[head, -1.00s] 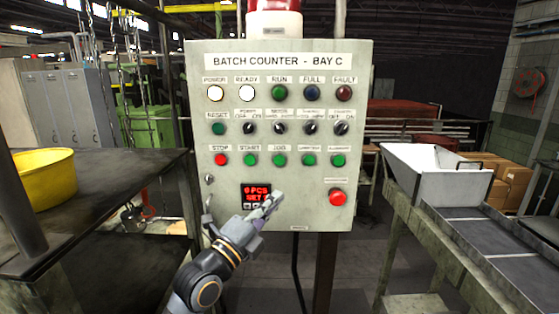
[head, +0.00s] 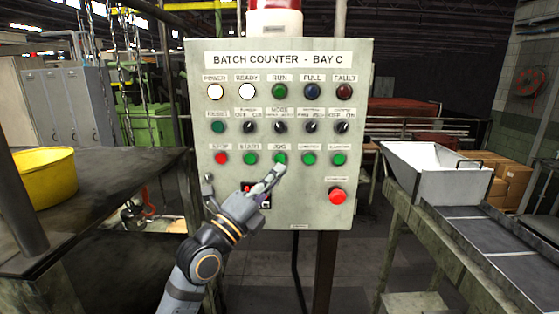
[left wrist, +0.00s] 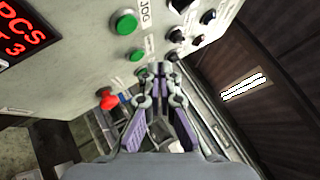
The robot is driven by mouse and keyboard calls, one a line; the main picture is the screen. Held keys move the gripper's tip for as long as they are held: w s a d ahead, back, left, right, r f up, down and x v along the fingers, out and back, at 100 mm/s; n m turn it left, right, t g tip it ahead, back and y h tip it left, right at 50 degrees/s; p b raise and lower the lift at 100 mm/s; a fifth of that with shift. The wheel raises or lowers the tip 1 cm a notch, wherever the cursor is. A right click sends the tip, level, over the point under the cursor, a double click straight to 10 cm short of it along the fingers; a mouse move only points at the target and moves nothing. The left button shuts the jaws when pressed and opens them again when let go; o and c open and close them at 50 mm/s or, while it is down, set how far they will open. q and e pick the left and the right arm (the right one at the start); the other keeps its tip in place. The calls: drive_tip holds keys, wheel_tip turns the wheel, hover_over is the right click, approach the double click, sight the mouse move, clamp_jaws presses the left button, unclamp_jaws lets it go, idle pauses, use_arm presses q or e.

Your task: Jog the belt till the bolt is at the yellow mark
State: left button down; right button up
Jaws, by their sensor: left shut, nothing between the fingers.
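The control panel (head: 225,185) marked "BATCH COUNTER - BAY C" stands upright in front of me. Its green JOG button (head: 280,159) is in the button row. It also shows at the top of the left wrist view (left wrist: 124,22). My left gripper (head: 274,173) is shut and empty, its tip just below the JOG button in the head view; I cannot tell whether it touches the panel. The gripper partly covers the red counter display (head: 249,188). I cannot make out any bolt or yellow mark. My right gripper is out of view.
POWER (head: 215,91) and READY (head: 247,91) lamps are lit white. A red mushroom button (head: 337,196) sits at lower right. A dark-surfaced conveyor frame (head: 458,228) with a white hopper (head: 432,180) stands right. A table (head: 110,190) with a yellow bowl (head: 42,180) is left.

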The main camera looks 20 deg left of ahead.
sight(280, 159)
use_arm(q)
drive_tip(key=shift+w+a+b, duration=0.2)
drive_tip(key=shift+w+b, duration=0.25)
drive_tip(key=shift+w, duration=0.3)
drive_tip(key=shift+w+a+b, duration=0.2)
drive_tip(key=shift+w+b, duration=0.25)
drive_tip(key=shift+w, duration=0.3)
drive_tip(key=shift+w+a+b, duration=0.2)
drive_tip(key=shift+w+b, duration=0.25)
drive_tip(key=shift+w, duration=0.3)
drive_tip(key=shift+w+a+b, duration=0.1)
drive_tip(key=shift+w+b, duration=0.3)
drive_tip(key=shift+b, duration=0.3)
